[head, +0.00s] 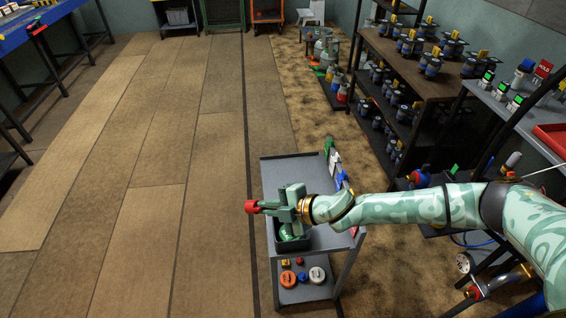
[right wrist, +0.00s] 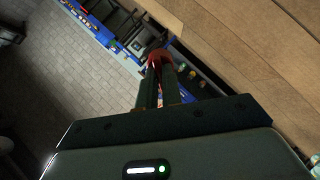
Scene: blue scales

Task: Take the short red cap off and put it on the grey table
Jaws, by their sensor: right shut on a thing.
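My right gripper (head: 268,207) reaches in from the right above the grey cart. It is shut on a short red cap (head: 251,206), which sticks out to the left of the fingertips. In the right wrist view the red cap (right wrist: 157,56) shows at the ends of the fingers (right wrist: 160,75). Nothing else visibly hangs from the cap. A table with a grey top (head: 498,104) stands at the right edge of the head view, away from the gripper. My left gripper is not in view.
The grey cart (head: 284,170) carries a black bin (head: 292,245) with a green thing in it, partly under my gripper. Its lower shelf holds orange and white round pieces. Dark shelves (head: 420,70) with several bottle-like items stand at right. The wooden floor (head: 150,180) at left is clear.

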